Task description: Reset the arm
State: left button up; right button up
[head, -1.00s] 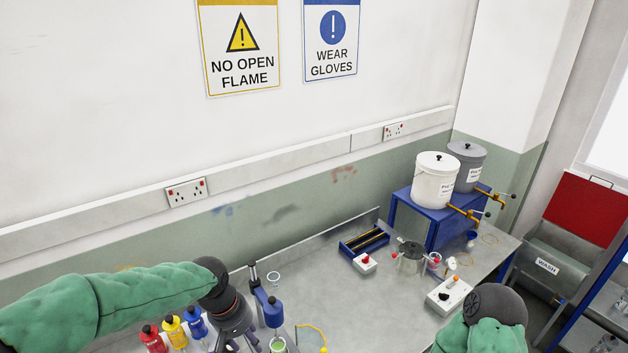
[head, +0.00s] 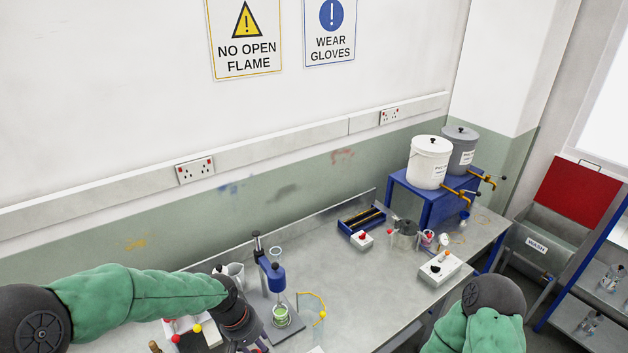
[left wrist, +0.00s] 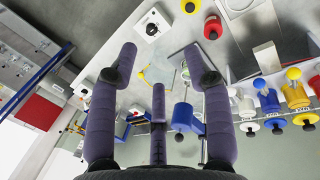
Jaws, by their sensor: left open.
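My left arm comes in from the left in the head view, in a green sleeve. Its gripper (head: 262,345) is at the bottom edge, partly cut off, just left of and below the blue nozzle stand (head: 272,278). A clear beaker with green contents (head: 281,317) stands under that stand. In the left wrist view the purple fingers of the left gripper (left wrist: 160,65) are spread apart with nothing held between them. My right arm shows at the bottom right of the head view; its gripper is out of view.
Left wrist view: several bottles, including a yellow one (left wrist: 295,95), stand right of the fingers. Head view: a white switch box (head: 440,268), a metal pot (head: 404,234) and a blue rack (head: 361,218) sit farther right. The bench (head: 345,285) is clear in the middle.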

pick_arm(q)
jog(key=s+d+f, duration=0.1)
jog(key=s+f, duration=0.4)
jog(key=f, duration=0.3)
jog(key=s+d+f+m+h, duration=0.1)
jog(key=s+d+f, duration=0.1)
jog(key=s+f, duration=0.5)
jog(key=s+d+f, duration=0.1)
jog(key=s+f, duration=0.3)
jog(key=f, duration=0.6)
notch_tip(320, 180, down, 27)
jog(key=b, duration=2.7)
jog(key=shift+w, duration=0.25)
